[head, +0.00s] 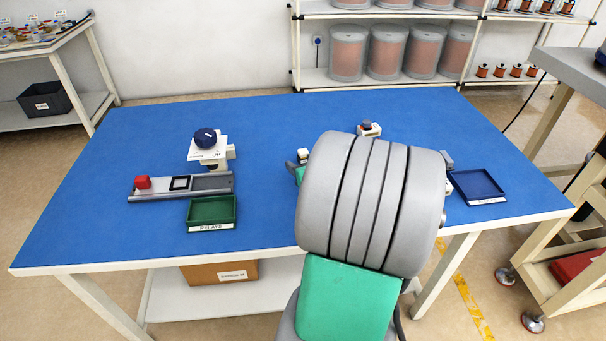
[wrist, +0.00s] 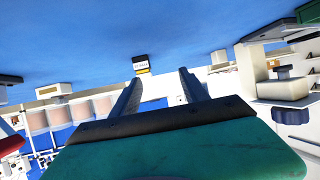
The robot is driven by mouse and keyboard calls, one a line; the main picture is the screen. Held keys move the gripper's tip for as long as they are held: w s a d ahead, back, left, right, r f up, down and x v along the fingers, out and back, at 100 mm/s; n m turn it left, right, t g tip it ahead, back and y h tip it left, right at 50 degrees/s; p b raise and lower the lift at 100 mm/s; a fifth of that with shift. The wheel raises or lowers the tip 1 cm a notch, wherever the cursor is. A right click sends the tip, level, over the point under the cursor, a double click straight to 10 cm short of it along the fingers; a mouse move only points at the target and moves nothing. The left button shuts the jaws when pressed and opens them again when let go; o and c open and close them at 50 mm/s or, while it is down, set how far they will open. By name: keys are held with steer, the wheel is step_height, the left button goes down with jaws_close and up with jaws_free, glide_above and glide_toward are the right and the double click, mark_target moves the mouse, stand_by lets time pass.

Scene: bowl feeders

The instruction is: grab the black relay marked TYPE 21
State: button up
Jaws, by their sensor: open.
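In the wrist view a small black block (wrist: 141,62) with a white printed label and a yellow band is at the blue table, just beyond my fingertips. It looks like a relay, but its marking is too small to read. My gripper (wrist: 159,76) is open, with the block apart from the fingers, nearer the left one, and nothing between them. In the head view my arm hides most of the gripper and that block. There a black square piece (head: 180,183) with a pale top sits on the grey rail at left; I cannot tell what it is.
A green tray (head: 190,211) labelled RELAYS stands in front. A navy tray (head: 478,203) is at right. The table's (head: 100,240) left front is clear.

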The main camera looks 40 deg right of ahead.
mark_target(303, 154)
steer(key=d, duration=0.3)
steer(key=shift+f+m+h, duration=0.25)
steer(key=shift+m+h, duration=0.05)
steer(key=shift+h, duration=0.1)
steer(key=x, duration=0.6)
steer(key=shift+w+d, duration=0.15)
steer(key=shift+w, duration=0.2)
steer(key=shift+c, duration=0.2)
jaws_close()
